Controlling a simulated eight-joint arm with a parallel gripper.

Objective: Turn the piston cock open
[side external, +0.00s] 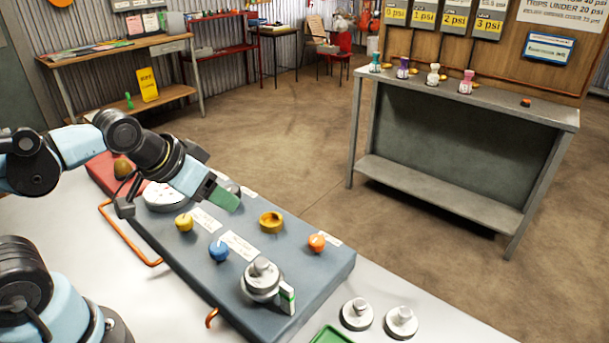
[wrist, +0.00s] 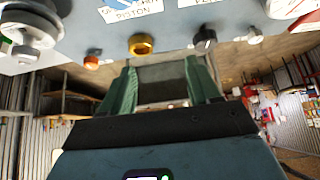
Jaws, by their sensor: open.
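A label (wrist: 130,10) reading "PISTON" in part shows at the top of the wrist view. A blue knob (side external: 218,250) sits beside a white label (side external: 238,246) on the panel, and a gold ring-shaped knob (side external: 271,221) lies further back; the gold knob also shows in the wrist view (wrist: 142,46). I cannot tell for certain which fitting is the piston cock. My gripper touches none of these knobs.
The panel also holds a yellow knob (side external: 184,223), an orange knob (side external: 316,243) and a large silver fitting (side external: 262,280). An orange pipe (side external: 125,240) runs along its left side. Two silver pieces (side external: 401,321) stand right of it. A grey bench (side external: 450,130) stands apart behind.

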